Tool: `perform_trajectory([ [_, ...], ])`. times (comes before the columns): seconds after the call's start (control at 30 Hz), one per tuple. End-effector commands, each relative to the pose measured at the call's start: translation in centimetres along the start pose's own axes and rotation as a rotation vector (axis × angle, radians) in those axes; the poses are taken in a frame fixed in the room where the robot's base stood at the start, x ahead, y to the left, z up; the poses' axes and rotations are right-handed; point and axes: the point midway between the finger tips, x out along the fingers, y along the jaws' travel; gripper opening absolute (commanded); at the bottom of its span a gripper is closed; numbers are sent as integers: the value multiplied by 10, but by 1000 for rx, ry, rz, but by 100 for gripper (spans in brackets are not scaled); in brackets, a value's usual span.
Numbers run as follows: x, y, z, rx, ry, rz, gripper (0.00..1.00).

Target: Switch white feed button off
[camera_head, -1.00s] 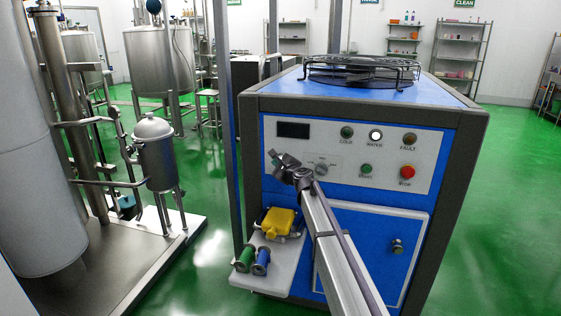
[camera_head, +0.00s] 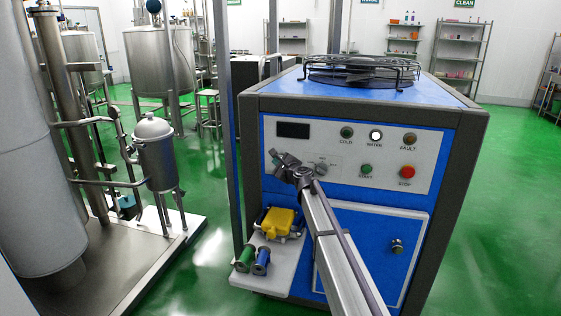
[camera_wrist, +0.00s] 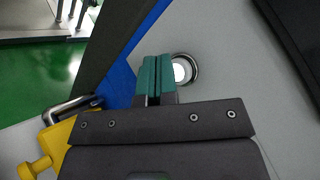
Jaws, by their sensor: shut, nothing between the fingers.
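A round white button (camera_wrist: 180,70) in a metal ring sits on the grey panel, and its face looks bright in the wrist view. My gripper (camera_wrist: 157,60) has its two teal fingers shut together with nothing between them. The fingertips are just left of the button in that view and overlap its edge; I cannot tell whether they touch it. In the head view my gripper (camera_head: 273,155) is at the left side of the control panel (camera_head: 340,142) and hides this button. A white WATER lamp (camera_head: 376,135) shows at the panel's top.
The panel also carries a dark display (camera_head: 293,130), a grey knob (camera_head: 321,167), a green START button (camera_head: 366,169) and a red STOP button (camera_head: 407,172). A yellow part (camera_head: 278,222) and green and blue spools sit on a shelf (camera_head: 262,283) below my gripper.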

Motion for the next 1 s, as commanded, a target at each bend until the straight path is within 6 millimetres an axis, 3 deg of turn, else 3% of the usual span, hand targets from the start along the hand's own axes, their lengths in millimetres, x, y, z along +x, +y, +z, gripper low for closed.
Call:
perform_trajectory([
  [1.0,7,-5,-5,0,0,0,0],
])
